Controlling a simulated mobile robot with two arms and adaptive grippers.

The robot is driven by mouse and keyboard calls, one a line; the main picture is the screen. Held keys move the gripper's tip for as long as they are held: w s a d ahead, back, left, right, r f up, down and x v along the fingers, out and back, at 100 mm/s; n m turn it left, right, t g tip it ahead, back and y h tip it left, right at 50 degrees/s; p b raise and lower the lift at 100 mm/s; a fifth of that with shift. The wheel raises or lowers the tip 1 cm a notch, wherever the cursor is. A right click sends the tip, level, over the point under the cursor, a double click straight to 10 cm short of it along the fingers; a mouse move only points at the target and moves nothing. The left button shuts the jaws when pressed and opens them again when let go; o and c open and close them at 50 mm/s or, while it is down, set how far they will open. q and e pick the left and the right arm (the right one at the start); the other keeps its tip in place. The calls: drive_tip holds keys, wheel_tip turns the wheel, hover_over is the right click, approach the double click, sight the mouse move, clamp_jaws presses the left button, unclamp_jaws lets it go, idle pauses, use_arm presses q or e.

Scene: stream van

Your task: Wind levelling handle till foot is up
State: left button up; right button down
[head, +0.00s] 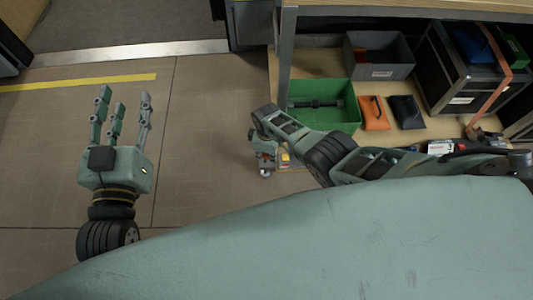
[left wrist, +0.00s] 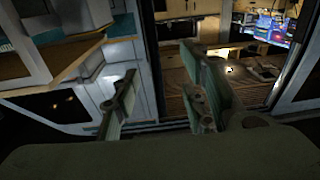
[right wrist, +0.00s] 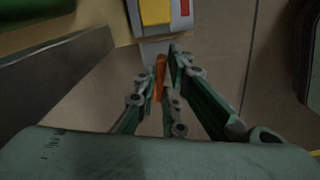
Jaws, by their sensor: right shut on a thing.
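An orange upright piece (right wrist: 160,78), which looks like the grip of the levelling handle, stands between the fingers of my right gripper (right wrist: 160,95) in the right wrist view. The gripper is shut on it. In the head view my right gripper (head: 265,158) points down beside the shelf end, and the orange piece is hidden. My left gripper (head: 122,112) is open and empty over the floor at the left; its spread fingers also show in the left wrist view (left wrist: 165,98). I cannot make out the levelling foot in any view.
A shelf holds a green bin (head: 345,118), a grey bin (head: 380,72), orange and black pouches and a black case (head: 460,70). A metal post (head: 286,60) stands close to my right arm. A yellow-and-red panel (right wrist: 158,12) is just beyond the right fingers. Floor at left is clear.

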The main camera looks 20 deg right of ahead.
sight(267, 155)
drive_tip(key=shift+n, duration=1.2)
drive_tip(key=c, duration=1.8)
unclamp_jaws()
drive_tip(key=shift+c, duration=0.2)
drive_tip(key=shift+w+r, duration=0.1)
drive_tip(key=shift+r, duration=0.1)
wheel_tip(267, 155, up, 12)
drive_tip(key=shift+f, duration=0.15)
